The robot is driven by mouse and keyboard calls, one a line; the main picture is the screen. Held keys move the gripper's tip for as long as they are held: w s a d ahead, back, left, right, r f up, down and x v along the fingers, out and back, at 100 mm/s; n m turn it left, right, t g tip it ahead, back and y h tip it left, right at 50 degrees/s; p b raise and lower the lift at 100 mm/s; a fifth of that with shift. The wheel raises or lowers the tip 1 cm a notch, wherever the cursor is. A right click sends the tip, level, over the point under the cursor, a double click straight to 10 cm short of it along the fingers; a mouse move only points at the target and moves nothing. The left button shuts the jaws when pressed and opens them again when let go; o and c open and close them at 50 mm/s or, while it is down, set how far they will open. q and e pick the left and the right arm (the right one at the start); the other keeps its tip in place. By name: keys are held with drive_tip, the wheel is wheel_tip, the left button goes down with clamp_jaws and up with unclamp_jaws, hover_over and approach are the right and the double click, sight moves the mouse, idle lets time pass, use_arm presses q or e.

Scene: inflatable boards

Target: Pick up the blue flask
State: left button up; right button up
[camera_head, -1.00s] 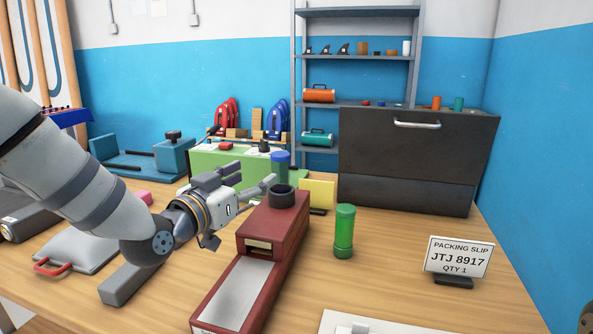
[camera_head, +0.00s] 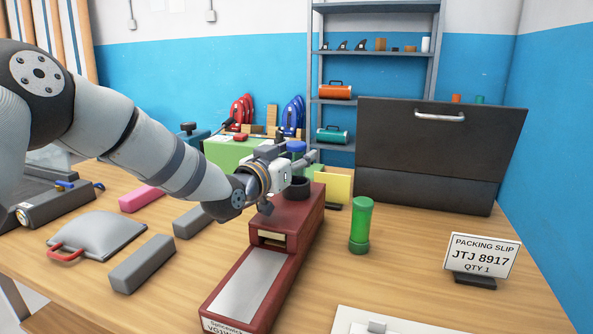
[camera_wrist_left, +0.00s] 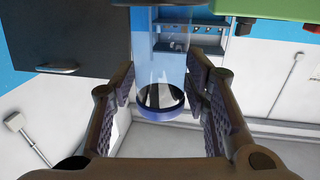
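In the left wrist view, the flask is a clear bluish cylinder (camera_wrist_left: 160,60) with a dark blue ring, and the picture is upside down. My left gripper (camera_wrist_left: 162,85) is open, with one finger on each side of the flask and a visible gap at each side. The flask still seems to stand upright. My right gripper is not in view.
A red box (camera_head: 297,215) with a dark ring on top stands below the left gripper. A green flask (camera_head: 361,226) stands to its right, and a yellow block (camera_head: 335,184) behind. A dark cabinet (camera_head: 430,150) is at the back right. Table around the green flask is clear.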

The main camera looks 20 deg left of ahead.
use_arm(q)
drive_tip(key=c, duration=0.6)
drive_tip(key=shift+c, duration=0.2)
